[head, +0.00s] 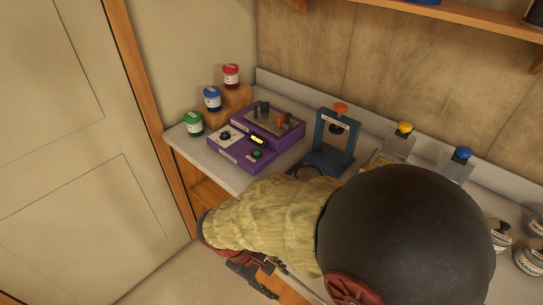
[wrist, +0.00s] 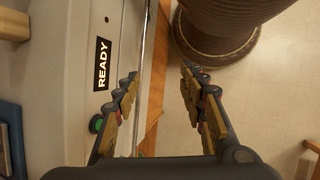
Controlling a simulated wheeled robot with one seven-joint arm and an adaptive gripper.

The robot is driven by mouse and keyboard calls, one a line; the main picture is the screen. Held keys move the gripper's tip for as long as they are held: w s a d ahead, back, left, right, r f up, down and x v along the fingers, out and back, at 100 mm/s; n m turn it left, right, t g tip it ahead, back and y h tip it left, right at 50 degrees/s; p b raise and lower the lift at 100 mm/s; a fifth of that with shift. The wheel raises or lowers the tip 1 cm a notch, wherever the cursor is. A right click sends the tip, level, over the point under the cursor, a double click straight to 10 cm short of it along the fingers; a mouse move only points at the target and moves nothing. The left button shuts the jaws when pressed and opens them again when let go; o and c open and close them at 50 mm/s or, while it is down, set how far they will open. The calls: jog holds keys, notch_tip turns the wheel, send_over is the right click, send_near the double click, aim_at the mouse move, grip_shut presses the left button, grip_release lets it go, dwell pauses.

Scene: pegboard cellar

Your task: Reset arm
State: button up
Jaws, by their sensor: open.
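My gripper (wrist: 160,82) is open in the wrist view, with its two jointed fingers apart and nothing between them. It points down past the counter's front edge, over wood trim and the pale floor. In the head view my gripper (head: 258,280) shows small and dark at the lower left of my arm, beside the counter front. My arm in its yellowish cover and a large dark dome hide much of the counter.
The counter (head: 205,157) holds a purple device (head: 240,152), a blue press-like frame (head: 325,158), and green (head: 194,124), blue (head: 212,99) and red (head: 231,77) jars. Tins (head: 528,257) stand at right. A READY sign (wrist: 103,64) lies left of the fingers. A door (head: 75,150) stands at left.

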jog(key=s+d+r+m+t+y, duration=0.1)
jog(key=d+r+m+t+y, duration=0.1)
jog(key=d+r+m, duration=0.3)
jog(key=s+d+r+m+t+y, duration=0.2)
jog(key=d+r+m+t+y, duration=0.1)
jog(key=d+r, duration=1)
notch_tip(320, 180, up, 5)
jog(key=m+t, duration=0.1)
jog(key=m, duration=0.1)
jog(key=shift+s+f+m+p, duration=0.15)
jog(key=shift+m+p, duration=0.2)
jog(key=shift+m, duration=0.05)
